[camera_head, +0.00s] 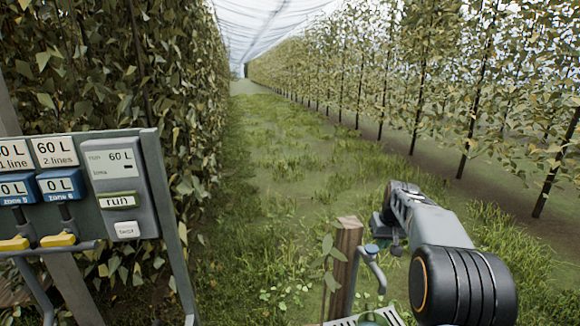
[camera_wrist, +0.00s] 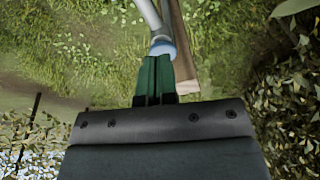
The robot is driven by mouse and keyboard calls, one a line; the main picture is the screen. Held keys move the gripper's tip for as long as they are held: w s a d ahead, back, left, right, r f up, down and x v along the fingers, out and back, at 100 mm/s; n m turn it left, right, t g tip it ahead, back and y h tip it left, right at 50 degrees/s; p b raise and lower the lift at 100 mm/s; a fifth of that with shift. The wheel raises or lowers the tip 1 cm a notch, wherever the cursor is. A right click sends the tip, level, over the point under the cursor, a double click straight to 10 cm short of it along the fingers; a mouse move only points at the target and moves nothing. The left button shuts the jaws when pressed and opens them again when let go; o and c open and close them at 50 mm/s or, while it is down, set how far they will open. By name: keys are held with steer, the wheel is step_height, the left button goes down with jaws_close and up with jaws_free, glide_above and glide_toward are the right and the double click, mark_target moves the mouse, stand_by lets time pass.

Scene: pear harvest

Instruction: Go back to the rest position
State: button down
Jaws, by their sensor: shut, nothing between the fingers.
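My gripper (camera_wrist: 154,78) shows in the wrist view as two green fingers pressed together, with nothing between them. Just beyond the fingertips in that view is a tap with a blue part (camera_wrist: 162,47) and a grey pipe (camera_wrist: 148,14). I cannot tell whether the fingertips touch it. In the head view my arm reaches in from the lower right, and its far end is close to the wooden post and the tap (camera_head: 371,263). The fingers are hard to make out there.
The wooden post (camera_head: 345,268) stands in the grass left of my arm. A control panel (camera_head: 122,190) with blue zone labels and yellow-handled levers is at the left. Leafy tree rows (camera_head: 420,80) line both sides. The grassy lane (camera_head: 290,150) between them is clear.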

steer(key=s+a, duration=0.4)
steer(key=s, duration=0.5)
steer(key=s+a+r+t, duration=0.1)
steer(key=s+a, duration=0.3)
steer(key=s, duration=0.6)
steer(key=s+a+t, duration=0.1)
steer(key=s+a, duration=0.4)
steer(key=s, duration=0.5)
steer(key=shift+r, duration=0.2)
steer(key=shift+s+d, duration=0.1)
